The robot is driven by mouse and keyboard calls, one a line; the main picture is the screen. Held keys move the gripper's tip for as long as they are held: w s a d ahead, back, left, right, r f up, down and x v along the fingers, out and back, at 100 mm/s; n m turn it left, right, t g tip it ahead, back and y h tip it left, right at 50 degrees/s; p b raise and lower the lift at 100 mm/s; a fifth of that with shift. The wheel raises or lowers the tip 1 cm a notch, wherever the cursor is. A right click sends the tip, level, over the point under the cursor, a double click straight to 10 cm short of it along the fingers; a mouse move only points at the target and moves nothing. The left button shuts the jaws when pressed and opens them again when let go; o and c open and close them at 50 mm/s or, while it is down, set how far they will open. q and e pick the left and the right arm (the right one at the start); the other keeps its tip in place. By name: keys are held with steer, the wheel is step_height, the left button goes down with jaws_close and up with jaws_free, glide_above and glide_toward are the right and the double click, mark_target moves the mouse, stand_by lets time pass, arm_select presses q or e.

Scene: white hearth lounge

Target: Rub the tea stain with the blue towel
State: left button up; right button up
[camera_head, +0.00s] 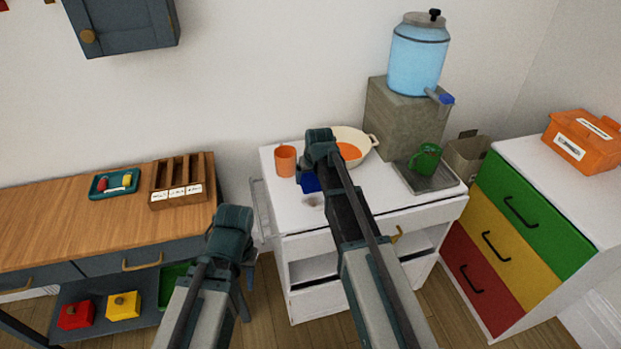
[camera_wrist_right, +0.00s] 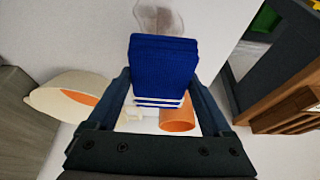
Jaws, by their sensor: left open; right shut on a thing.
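The blue towel (camera_head: 308,183) is a folded pad with white edging, held in my right gripper (camera_head: 313,170). In the right wrist view the towel (camera_wrist_right: 163,68) sits between both fingers. The tea stain (camera_wrist_right: 160,17) is a faint brownish patch on the white cart top, partly covered by the towel's far edge in that view. It also shows in the head view (camera_head: 314,201), just in front of the towel. I cannot tell whether the towel touches the surface. My left gripper (camera_head: 235,250) is open and empty, left of the white cart (camera_head: 400,217).
On the cart, an orange cup (camera_head: 285,160) and a cream pan (camera_head: 362,139) with orange contents stand behind the towel. A green mug (camera_head: 425,159) sits on a grey tray (camera_head: 440,181) below the water dispenser (camera_head: 418,58). The front strip of the cart top looks clear.

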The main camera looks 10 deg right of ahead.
mark_target(309, 197)
steer(key=shift+s+f+b, duration=0.1)
steer(key=shift+f+b, duration=3.15)
steer(key=shift+f, duration=0.3)
steer(key=s, duration=0.2)
steer(key=shift+s+r, duration=0.2)
steer(key=shift+s, duration=0.1)
steer(key=shift+g, duration=0.3)
steer(key=shift+s+d+f, duration=0.1)
steer(key=shift+s+d, duration=0.05)
steer(key=shift+s, duration=2.4)
steer(key=shift+w, duration=3.9)
steer(key=shift+w+r+p, duration=0.1)
steer(key=shift+r+p, duration=0.4)
steer(key=shift+p, duration=0.2)
step_height(309, 197, up, 3)
steer(key=shift+f+p, duration=0.2)
steer(key=shift+p, duration=1)
step_height(309, 197, up, 4)
steer(key=p, duration=0.4)
steer(key=shift+r, duration=0.1)
